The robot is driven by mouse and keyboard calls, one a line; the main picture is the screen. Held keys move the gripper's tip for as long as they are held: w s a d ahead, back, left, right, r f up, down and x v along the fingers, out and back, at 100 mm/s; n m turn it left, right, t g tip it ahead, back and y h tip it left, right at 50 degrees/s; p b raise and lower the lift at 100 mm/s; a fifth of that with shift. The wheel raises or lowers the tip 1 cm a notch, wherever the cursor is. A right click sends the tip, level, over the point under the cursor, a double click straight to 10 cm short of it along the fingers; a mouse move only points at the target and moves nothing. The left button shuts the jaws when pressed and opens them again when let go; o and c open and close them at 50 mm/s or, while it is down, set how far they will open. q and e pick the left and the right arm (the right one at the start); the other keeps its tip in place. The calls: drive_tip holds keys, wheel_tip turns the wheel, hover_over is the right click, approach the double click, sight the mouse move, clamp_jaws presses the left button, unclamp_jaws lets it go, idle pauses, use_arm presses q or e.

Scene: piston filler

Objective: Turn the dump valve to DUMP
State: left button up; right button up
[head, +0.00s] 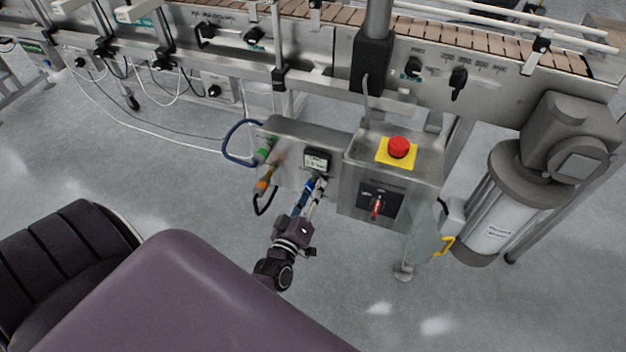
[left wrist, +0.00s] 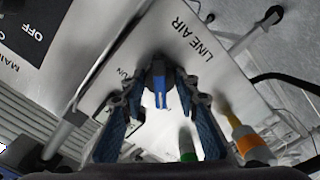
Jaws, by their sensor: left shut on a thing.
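The dump valve's blue handle (left wrist: 158,88) shows in the left wrist view, on a pale metal panel marked LINE AIR, with a partly covered label ending in "UN" beside it. My left gripper (left wrist: 159,82) is around it, its fingertips closed on it from both sides. In the head view my left gripper (head: 316,186) reaches up to the front of the steel air box, just below a small display (head: 316,160). There the gripper hides most of the valve. The handle's exact setting is hard to read, and I see no DUMP label. My right gripper is not in view.
Right of the air box stands a steel control box with a red stop button (head: 398,147) and a red-handled main switch (head: 377,207). Green (head: 263,150) and orange (head: 264,182) fittings with hoses are at left. A conveyor (head: 300,62) runs behind. Floor in front is clear.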

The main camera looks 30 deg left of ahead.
use_arm(q)
drive_tip(key=o, duration=1.1)
drive_tip(key=shift+o, duration=0.2)
drive_tip(key=v, duration=1.2)
